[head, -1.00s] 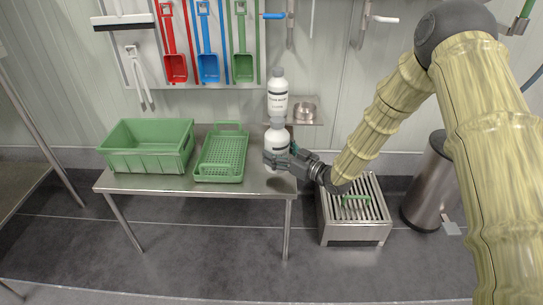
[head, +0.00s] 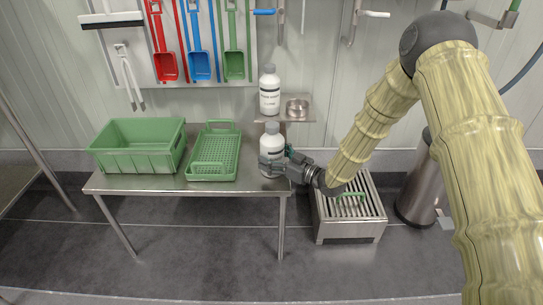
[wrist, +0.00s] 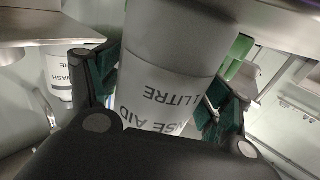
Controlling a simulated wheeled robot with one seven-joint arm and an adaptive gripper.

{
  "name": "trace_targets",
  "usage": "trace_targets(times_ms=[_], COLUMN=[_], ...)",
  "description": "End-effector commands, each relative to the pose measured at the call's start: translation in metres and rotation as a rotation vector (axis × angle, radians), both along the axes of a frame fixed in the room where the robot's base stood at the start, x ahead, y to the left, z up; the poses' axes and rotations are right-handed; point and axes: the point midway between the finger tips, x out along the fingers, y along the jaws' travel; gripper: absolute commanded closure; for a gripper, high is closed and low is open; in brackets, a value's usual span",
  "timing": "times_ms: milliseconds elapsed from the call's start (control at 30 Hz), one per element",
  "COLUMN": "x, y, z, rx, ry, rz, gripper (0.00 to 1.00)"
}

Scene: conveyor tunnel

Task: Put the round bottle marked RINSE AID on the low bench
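The round white RINSE AID bottle (head: 271,148) is upright at the right end of the steel low bench (head: 150,184). Its label reads 1 LITRE in the wrist view (wrist: 165,90), where it appears upside down. My gripper (head: 274,166) is shut on the bottle, with a green pad against each side. The bottle's base is at or very close to the bench top; I cannot tell if it touches.
A green crate (head: 135,160) and a green basket (head: 213,172) stand on the bench to the left. Behind, a small wall shelf (head: 298,117) holds another white bottle (head: 270,92) and a metal dish (head: 297,108). A slatted steel unit (head: 347,228) stands at right.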

Motion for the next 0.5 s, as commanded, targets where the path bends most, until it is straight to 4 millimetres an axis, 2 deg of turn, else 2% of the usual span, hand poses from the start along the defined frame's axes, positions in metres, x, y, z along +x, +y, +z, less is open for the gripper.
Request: trace_targets(times_ms=[500], x=[-0.0029], y=[-0.0045], z=[0.0031], rx=[0.001], ry=[0.001], rz=[-0.001], gripper=[0.09])
